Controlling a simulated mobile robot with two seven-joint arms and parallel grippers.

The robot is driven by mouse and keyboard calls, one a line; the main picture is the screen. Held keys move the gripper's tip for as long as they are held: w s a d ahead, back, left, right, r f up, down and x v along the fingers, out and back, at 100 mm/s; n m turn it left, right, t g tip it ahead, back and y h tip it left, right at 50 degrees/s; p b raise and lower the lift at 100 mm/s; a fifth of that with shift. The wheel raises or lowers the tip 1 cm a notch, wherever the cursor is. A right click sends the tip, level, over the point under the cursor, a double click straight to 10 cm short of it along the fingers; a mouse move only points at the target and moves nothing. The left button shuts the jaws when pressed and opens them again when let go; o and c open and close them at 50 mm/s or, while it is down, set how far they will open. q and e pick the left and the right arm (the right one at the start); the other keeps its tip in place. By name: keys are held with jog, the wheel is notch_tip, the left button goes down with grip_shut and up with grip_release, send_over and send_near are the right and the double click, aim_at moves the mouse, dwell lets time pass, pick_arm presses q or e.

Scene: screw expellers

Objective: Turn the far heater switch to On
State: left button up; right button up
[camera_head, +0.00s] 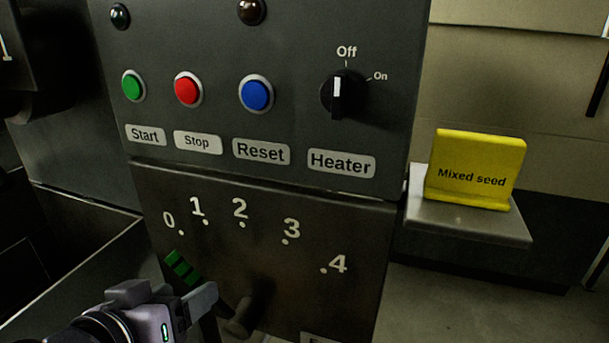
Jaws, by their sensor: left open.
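The heater switch (343,95) is a black rotary knob at the upper right of the dark control panel, above the "Heater" label (341,163). Its white mark is upright, in line with "Off" above it; "On" is up and to the right. My left gripper (203,306) is at the bottom left of the view, well below and left of the switch and not touching it. It is open, with part of its fingers cut off or hidden. Only one heater switch shows. My right gripper is not in view.
Green (132,86), red (187,89) and blue (256,94) buttons line the panel left of the switch. Below is a 0–4 scale with a green-striped lever (181,267) near my left gripper. A yellow "Mixed seed" sign (475,165) stands on a shelf (470,223) at right.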

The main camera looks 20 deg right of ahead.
pick_arm(q)
jog(key=s+d+r+m+t+h, duration=0.15)
jog(key=d+r, duration=0.25)
jog(key=r, duration=0.4)
jog(key=s+d+r+m+h, duration=0.2)
jog(key=d+r, duration=0.2)
jog(key=r, duration=0.4)
jog(key=m+t+h, duration=0.1)
jog(key=m+t, duration=0.1)
jog(key=m, duration=0.2)
send_near(336, 95)
jog(key=x, duration=0.3)
jog(key=shift+n, duration=0.25)
jog(key=shift+p+x, duration=0.3)
jog(key=shift+x, duration=2.75)
jog(key=shift+c, duration=0.3)
jog(key=c, duration=1)
